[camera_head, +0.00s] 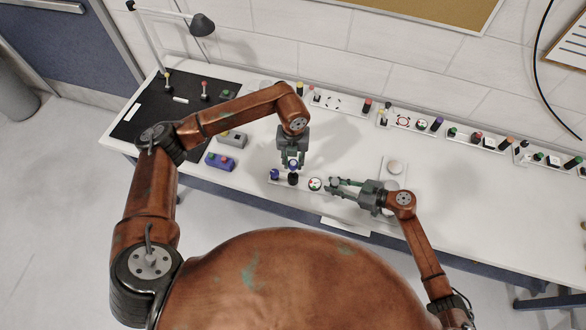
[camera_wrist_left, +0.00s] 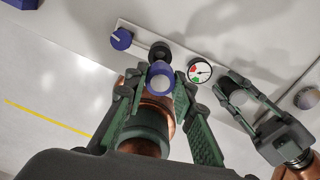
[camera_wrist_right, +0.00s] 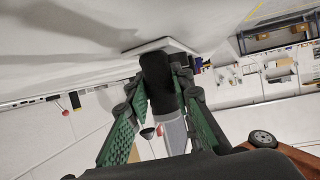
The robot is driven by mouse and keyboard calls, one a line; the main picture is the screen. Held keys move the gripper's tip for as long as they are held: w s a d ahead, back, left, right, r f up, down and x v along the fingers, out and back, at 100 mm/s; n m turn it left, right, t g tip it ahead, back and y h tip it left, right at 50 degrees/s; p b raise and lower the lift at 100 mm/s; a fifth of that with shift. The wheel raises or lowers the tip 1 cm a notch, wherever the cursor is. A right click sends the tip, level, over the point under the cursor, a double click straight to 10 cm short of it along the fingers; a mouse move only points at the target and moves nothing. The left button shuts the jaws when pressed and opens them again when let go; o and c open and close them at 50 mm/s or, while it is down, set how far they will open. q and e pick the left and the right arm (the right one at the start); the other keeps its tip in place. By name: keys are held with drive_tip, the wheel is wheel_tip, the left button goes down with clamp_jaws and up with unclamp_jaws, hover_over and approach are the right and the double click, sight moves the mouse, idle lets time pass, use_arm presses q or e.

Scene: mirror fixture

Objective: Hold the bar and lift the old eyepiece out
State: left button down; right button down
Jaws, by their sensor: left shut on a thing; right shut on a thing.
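The white bar (camera_head: 304,184) lies near the table's front edge; the left wrist view shows its strip (camera_wrist_left: 180,52) too. It carries a blue knob (camera_wrist_left: 122,39), a dark round part (camera_wrist_left: 160,50) and a gauge (camera_wrist_left: 201,71). My left gripper (camera_head: 293,166) points down over the bar, shut on the eyepiece (camera_wrist_left: 161,76), whose blue-rimmed end shows between the fingers. Whether it still touches the bar is unclear. My right gripper (camera_head: 333,184) is at the bar's right end, shut on a black grip (camera_wrist_right: 157,78); a pale plate lies behind it.
A plate with round pale discs (camera_head: 394,167) is just behind my right gripper. Purple (camera_head: 220,161) and grey (camera_head: 232,139) boxes stand left, near a black mat (camera_head: 145,122). Several panels with knobs (camera_head: 411,122) line the back. Table right of my right gripper is largely clear.

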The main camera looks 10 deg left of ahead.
sight(293, 163)
use_arm(q)
drive_tip(key=shift+r, duration=3.85)
use_arm(e)
drive_tip(key=c, duration=1.6)
unclamp_jaws()
drive_tip(key=shift+d, duration=0.1)
drive_tip(key=v, duration=1.1)
drive_tip(key=shift+s+d+r, duration=0.15)
drive_tip(key=shift+d+r, duration=0.05)
drive_tip(key=shift+d, duration=0.2)
